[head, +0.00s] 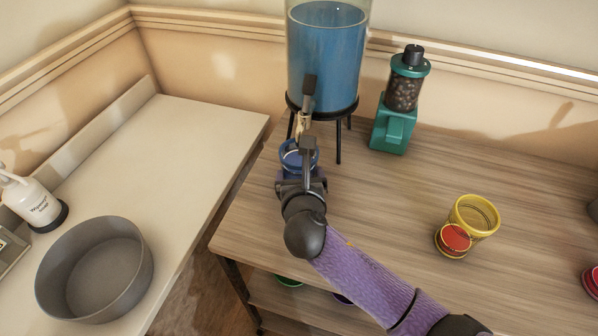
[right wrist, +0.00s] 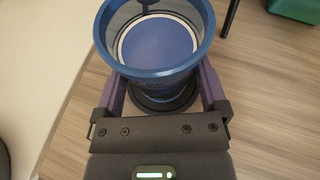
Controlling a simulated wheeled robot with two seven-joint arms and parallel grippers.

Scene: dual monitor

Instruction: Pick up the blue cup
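The blue cup (head: 291,157) stands near the left edge of the wooden table, close to the dispenser's legs. In the right wrist view the blue cup (right wrist: 158,73) is between the two fingers of my right gripper (right wrist: 164,85), one finger on each side. The cup's wide rim hides the fingertips, so I cannot tell whether they press on it. In the head view my right gripper (head: 301,172) is at the near side of the cup and partly covers it. My left gripper is not in view.
A dispenser of blue liquid (head: 325,60) stands on black legs right behind the cup. A green grinder (head: 393,130) is right of it. A yellow cup (head: 475,217) and a red cup (head: 455,239) stand farther right. A grey bowl (head: 93,270) sits on the left counter.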

